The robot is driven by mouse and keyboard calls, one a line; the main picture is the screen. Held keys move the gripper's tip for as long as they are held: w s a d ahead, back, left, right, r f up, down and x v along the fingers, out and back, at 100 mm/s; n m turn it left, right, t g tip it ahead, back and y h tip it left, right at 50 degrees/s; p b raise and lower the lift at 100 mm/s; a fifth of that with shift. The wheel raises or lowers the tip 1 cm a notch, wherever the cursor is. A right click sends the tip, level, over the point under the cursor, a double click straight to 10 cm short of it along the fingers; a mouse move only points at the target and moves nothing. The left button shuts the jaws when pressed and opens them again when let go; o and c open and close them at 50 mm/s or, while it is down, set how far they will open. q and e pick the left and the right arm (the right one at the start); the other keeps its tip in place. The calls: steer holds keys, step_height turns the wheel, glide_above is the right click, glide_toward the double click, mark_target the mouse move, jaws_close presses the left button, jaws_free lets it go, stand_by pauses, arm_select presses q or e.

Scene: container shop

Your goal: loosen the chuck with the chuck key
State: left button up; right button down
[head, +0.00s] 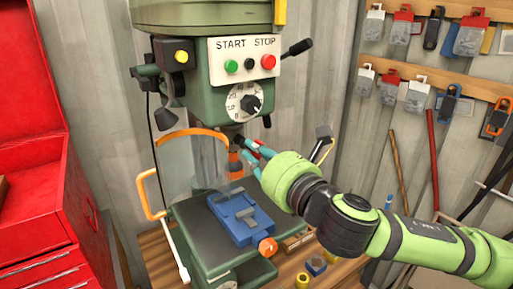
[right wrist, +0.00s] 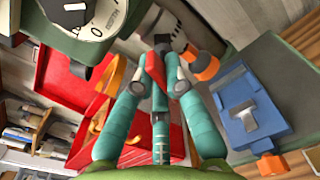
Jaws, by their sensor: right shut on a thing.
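The green drill press (head: 205,65) stands in the middle of the head view, with its chuck area under the dial. My right gripper (head: 249,147) reaches in from the right, just below the press head. The fingers hide much of the key. I cannot tell whether its tip sits in the chuck. My left gripper is not in view.
A blue vise (head: 240,217) sits on the press table below the gripper. An orange curved guard (head: 190,135) is left of the chuck. A red tool cabinet (head: 35,210) stands at the left. Tools hang on the right wall.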

steer(key=shift+n, duration=0.3)
steer(key=shift+r+n+p, duration=0.15)
steer(key=shift+n+p, duration=0.35)
steer(key=shift+n, duration=1)
